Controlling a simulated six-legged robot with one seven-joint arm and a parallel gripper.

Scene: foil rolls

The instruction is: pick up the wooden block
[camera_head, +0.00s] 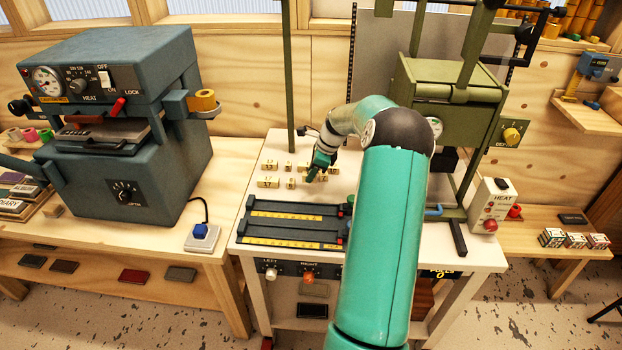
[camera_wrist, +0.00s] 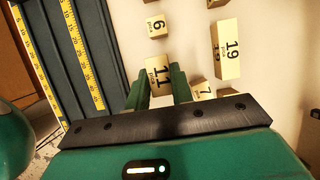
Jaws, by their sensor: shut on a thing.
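In the wrist view, a pale wooden block marked 11 (camera_wrist: 158,70) sits between the two green fingers of my gripper (camera_wrist: 159,84). The fingers are shut on its sides. I cannot tell whether it still touches the table. In the head view my gripper (camera_head: 313,173) is low among the blocks on the white table, and my arm covers part of that area. Other wooden blocks stand close by: one marked 6 (camera_wrist: 156,26), a longer one marked 19 (camera_wrist: 227,48) and one marked 7 (camera_wrist: 204,91), partly hidden by my gripper.
A dark plate with yellow rulers (camera_head: 290,222) lies in front of the blocks; it shows at the left of the wrist view. A green press (camera_head: 450,95) stands to the right. A blue-grey heating machine (camera_head: 115,120) stands on the left bench. A green post rises behind the blocks.

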